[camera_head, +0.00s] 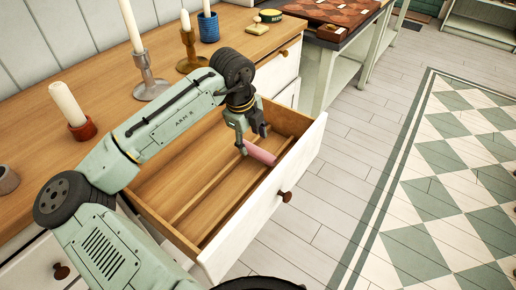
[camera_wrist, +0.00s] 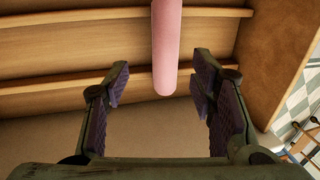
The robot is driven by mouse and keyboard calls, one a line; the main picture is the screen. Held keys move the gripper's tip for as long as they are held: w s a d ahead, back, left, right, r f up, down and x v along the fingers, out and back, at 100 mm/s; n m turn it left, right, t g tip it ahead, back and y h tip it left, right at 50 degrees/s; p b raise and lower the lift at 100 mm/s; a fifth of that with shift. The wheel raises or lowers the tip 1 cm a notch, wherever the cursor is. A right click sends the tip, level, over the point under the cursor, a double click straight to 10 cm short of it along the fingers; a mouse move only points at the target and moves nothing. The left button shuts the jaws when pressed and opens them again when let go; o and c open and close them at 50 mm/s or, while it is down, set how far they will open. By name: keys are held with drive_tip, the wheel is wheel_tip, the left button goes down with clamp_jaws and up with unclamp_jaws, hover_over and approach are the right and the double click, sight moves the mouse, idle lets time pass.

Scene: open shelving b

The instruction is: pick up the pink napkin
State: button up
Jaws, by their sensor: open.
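The pink napkin (camera_head: 260,153) is a rolled cylinder in the open wooden drawer (camera_head: 162,218), near the drawer's far right end. My gripper (camera_head: 252,142) is open and reaches down into the drawer beside the napkin. In the head view the fingers hide part of the napkin.
Thin wooden dividers (camera_head: 211,187) run along the drawer floor. On the counter stand a silver candlestick (camera_head: 146,72), a brass candlestick (camera_head: 189,50), a red candle holder (camera_head: 83,130) and a blue cup (camera_head: 208,28). A checkered board (camera_head: 325,12) lies beyond. Floor on the right is clear.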

sight(257, 150)
drive_tip(key=shift+d+p+x, duration=0.15)
drive_tip(key=shift+p+x, duration=0.2)
drive_tip(key=shift+x, duration=1.3)
drive_tip(key=shift+d+p+x, duration=0.2)
drive_tip(key=shift+p+x, duration=0.15)
drive_tip(key=shift+x, duration=1.3)
drive_tip(key=shift+w, duration=0.1)
clamp_jaws()
